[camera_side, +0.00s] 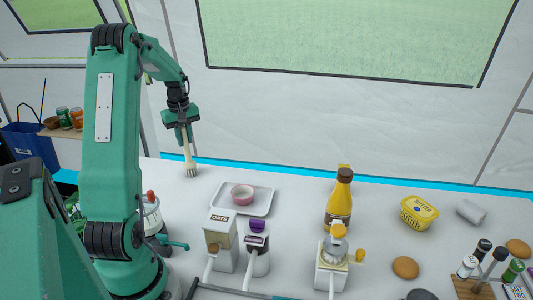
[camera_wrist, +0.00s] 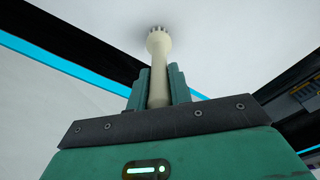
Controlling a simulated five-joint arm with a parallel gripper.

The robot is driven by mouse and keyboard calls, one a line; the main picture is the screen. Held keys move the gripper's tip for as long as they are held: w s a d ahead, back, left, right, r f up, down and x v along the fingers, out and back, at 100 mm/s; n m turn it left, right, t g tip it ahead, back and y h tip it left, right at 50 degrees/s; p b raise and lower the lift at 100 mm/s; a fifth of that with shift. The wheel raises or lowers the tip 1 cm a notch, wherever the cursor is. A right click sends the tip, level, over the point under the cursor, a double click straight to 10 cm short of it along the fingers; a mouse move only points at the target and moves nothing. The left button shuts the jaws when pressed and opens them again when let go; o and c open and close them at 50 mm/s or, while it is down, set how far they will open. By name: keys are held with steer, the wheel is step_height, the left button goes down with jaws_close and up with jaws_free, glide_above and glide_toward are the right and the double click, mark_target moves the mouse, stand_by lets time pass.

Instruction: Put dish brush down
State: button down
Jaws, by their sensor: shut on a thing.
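The dish brush (camera_side: 188,157) is cream-coloured with a round bristle head pointing down in the side view. Its head is at or just above the white table (camera_side: 300,200), left of the tray; I cannot tell whether it touches. My gripper (camera_side: 181,128) is shut on the brush's handle from above. In the wrist view the brush (camera_wrist: 158,60) stands out from between the green fingers of my gripper (camera_wrist: 158,85), its head away from me against the white surface. The upper end of the handle is hidden in the gripper.
Dispensers (camera_side: 221,240), a yellow bottle (camera_side: 339,202), a yellow tub (camera_side: 418,213) and bread rolls (camera_side: 405,267) stand farther right and in front. The table around the brush head is clear.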

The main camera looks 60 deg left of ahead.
steer(key=shift+f, duration=0.1)
steer(key=c, duration=1.3)
jaws_free()
steer(key=r, duration=1.2)
steer(key=shift+d+r, duration=0.1)
steer(key=shift+d, duration=0.3)
